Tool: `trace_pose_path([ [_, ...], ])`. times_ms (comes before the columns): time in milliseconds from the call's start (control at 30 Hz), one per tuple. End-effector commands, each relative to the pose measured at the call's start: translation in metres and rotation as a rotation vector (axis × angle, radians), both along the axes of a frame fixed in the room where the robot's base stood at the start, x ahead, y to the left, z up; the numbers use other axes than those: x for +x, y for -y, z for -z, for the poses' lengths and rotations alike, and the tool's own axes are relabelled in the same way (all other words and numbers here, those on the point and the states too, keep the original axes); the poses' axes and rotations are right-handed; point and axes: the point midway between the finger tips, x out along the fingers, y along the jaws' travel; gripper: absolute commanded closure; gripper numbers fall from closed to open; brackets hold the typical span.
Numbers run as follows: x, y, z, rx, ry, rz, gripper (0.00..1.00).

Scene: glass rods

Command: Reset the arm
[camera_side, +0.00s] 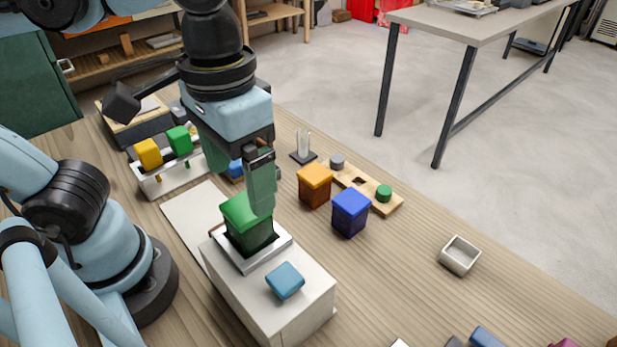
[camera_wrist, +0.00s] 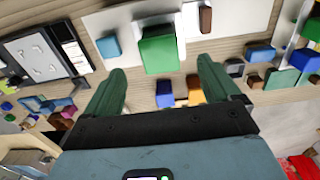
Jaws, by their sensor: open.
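My gripper (camera_side: 262,185) is over the table, just above and to the right of a green box (camera_side: 247,222) in the side view. The green box sits in a white square frame on top of a white block (camera_side: 290,300). In the wrist view my gripper (camera_wrist: 160,64) has its two green fingers spread wide apart. The green box (camera_wrist: 160,48) shows beyond and between the fingertips there, with nothing held. In the side view one finger overlaps the green box, so the exact gap is hard to tell.
A small blue block (camera_side: 285,281) lies on the white block. Orange (camera_side: 315,185) and dark blue (camera_side: 350,212) boxes stand to the right. A clear-rod stand (camera_side: 303,148), a wooden board (camera_side: 362,186) and a rack (camera_side: 170,178) are behind. An empty tray (camera_side: 459,255) sits right.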

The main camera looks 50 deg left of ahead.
Motion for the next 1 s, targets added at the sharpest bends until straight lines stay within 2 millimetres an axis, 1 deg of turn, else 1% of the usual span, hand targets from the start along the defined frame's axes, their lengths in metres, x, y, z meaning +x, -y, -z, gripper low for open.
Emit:
trace_pose_path([
  [33,0.0,0.0,-0.009,0.0,0.0,0.0,0.11],
  [200,0.0,0.0,-0.032,0.0,0.0,0.0,0.11],
  [333,0.0,0.0,-0.041,0.0,0.0,0.0,0.11],
  [433,0.003,-0.001,-0.042,-0.006,0.009,-0.003,0.11],
  [467,0.006,-0.002,-0.04,-0.012,0.018,-0.005,0.11],
  [533,0.018,-0.007,-0.029,-0.034,0.055,-0.009,0.11],
  [667,0.054,-0.028,0.002,-0.082,0.189,-0.016,0.11],
  [700,0.065,-0.038,0.013,-0.09,0.241,-0.018,0.11],
  [800,0.089,-0.065,0.036,-0.088,0.372,-0.017,0.11],
  [900,0.104,-0.091,0.053,-0.062,0.485,-0.014,0.11],
  [1000,0.111,-0.111,0.064,-0.03,0.563,-0.009,0.11],
])
